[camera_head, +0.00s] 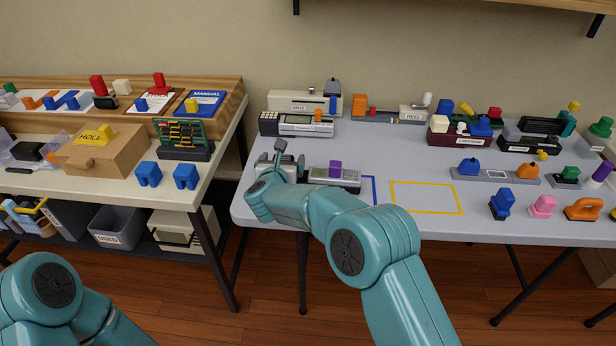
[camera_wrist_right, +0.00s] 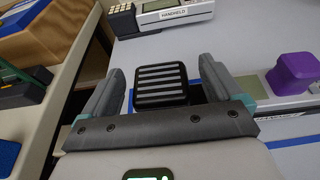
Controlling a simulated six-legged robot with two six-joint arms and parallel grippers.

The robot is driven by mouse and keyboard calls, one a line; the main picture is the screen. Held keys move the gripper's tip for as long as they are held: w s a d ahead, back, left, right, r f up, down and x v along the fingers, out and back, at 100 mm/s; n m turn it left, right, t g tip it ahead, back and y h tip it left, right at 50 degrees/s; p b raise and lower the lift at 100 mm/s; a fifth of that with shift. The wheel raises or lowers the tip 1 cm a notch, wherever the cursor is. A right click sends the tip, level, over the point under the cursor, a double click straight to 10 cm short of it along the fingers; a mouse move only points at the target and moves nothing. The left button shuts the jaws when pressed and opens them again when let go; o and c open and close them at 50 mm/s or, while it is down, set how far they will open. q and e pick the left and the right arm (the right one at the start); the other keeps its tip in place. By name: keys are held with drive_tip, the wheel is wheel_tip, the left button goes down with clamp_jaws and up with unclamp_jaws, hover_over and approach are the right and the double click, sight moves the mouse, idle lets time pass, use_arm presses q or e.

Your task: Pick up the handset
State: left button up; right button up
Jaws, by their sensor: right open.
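My right gripper (camera_head: 280,162) is over the left end of the grey table, its jaws open. In the right wrist view a black block with grey stripes (camera_wrist_right: 161,84) sits between the two open fingers, with a gap at each side. It may be the handset, but I cannot tell for sure; its lower part is hidden by the gripper. A grey device with a purple knob (camera_head: 335,168) lies just right of the gripper; its purple knob (camera_wrist_right: 293,73) shows at the right of the wrist view. My left gripper is out of view.
A device labelled HANDHELD (camera_wrist_right: 175,15) lies beyond the gripper; it also shows in the head view (camera_head: 305,125). An empty yellow outline (camera_head: 425,198) is on the table to the right.

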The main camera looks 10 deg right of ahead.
drive_tip(key=c, duration=1.6)
wheel_tip(320, 180, up, 20)
drive_tip(key=p, duration=0.3)
drive_tip(key=shift+p, duration=0.3)
drive_tip(key=shift+c, duration=0.2)
